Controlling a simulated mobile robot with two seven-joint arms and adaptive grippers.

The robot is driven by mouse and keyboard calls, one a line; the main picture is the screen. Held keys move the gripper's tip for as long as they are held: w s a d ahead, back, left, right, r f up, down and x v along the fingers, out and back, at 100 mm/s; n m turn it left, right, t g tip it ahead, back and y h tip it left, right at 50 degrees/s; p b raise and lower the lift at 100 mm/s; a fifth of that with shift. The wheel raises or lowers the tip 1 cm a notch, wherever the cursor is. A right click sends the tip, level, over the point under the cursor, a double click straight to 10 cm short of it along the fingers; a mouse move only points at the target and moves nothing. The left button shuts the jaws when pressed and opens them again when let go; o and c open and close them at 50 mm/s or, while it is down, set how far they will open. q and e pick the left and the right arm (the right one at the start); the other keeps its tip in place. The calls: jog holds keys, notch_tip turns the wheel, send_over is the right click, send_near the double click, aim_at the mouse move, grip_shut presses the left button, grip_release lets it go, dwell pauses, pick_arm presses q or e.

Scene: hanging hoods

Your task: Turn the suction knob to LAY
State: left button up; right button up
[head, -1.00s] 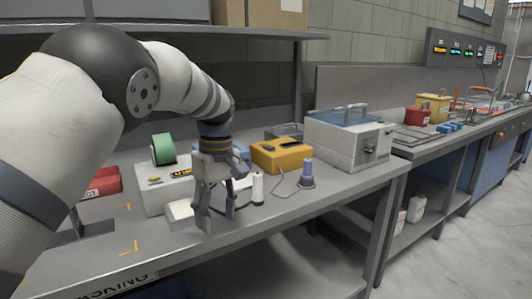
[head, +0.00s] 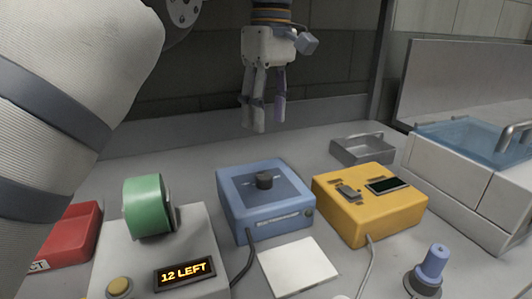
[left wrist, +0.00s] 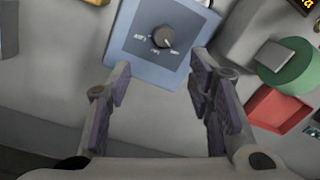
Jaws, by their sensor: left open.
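The suction knob (head: 264,181) is a dark round knob on top of a blue box (head: 235,213) in the middle of the bench. In the left wrist view the knob (left wrist: 163,37) has a pale pointer line and small labels around its lower left side, too small to read surely. My left gripper (head: 262,128) hangs above and behind the blue box in the head view, fingers pointing down, apart from the knob. In the left wrist view its fingers (left wrist: 165,90) are spread with nothing between them. My right gripper is not in view.
A yellow device (head: 369,205) stands right of the blue box. A grey box with a lit "12 LEFT" display (head: 185,271) and green roll (head: 145,207) stands left. A white pad (head: 299,266) and cables lie in front. A small metal tray (head: 362,149) sits behind.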

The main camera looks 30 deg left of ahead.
aim_at(265, 176)
pick_arm(q)
jog(key=f, duration=0.4)
jog(key=s+f, duration=0.1)
jog(key=f, duration=0.6)
jog(key=shift+s+d+f, duration=0.1)
jog(key=shift+s+f, duration=0.1)
jog(key=shift+f, duration=0.15)
grip_shut()
